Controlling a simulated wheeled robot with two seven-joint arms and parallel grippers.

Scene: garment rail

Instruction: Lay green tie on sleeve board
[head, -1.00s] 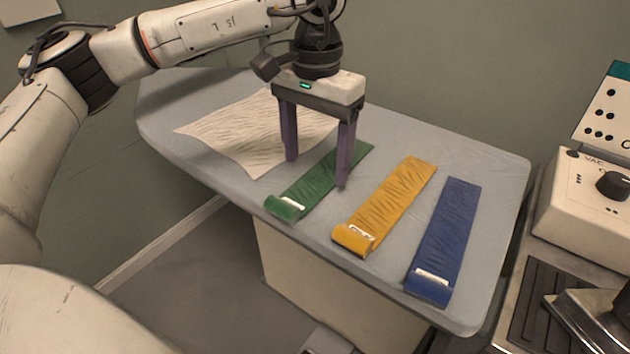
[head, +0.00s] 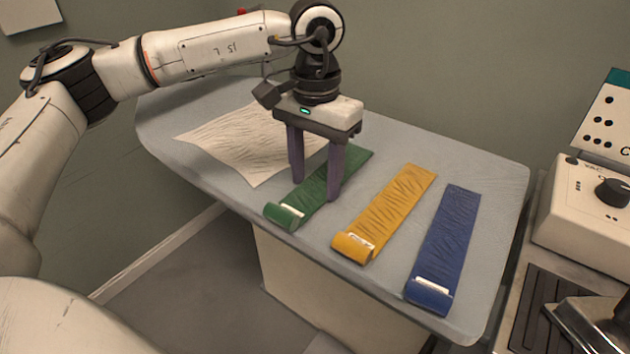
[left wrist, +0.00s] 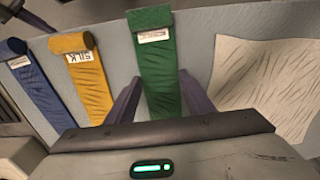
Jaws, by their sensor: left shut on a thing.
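The green tie (head: 323,185) lies flat on a grey padded board (head: 440,150), its rolled, labelled end towards the near edge. My left gripper (head: 315,189) points straight down over it, one finger on each side, and is shut on the tie across its width. In the left wrist view the green tie (left wrist: 156,60) runs between the two purple-grey fingers, and its far part is hidden behind the gripper body. A separate sleeve board cannot be made out. My right gripper is not in view.
A yellow tie (head: 390,212) and a blue tie (head: 446,240) lie to the right on the board. A creased white cloth (head: 250,140) lies left of the green tie. A control box (head: 585,215) and an iron (head: 590,325) stand at the right.

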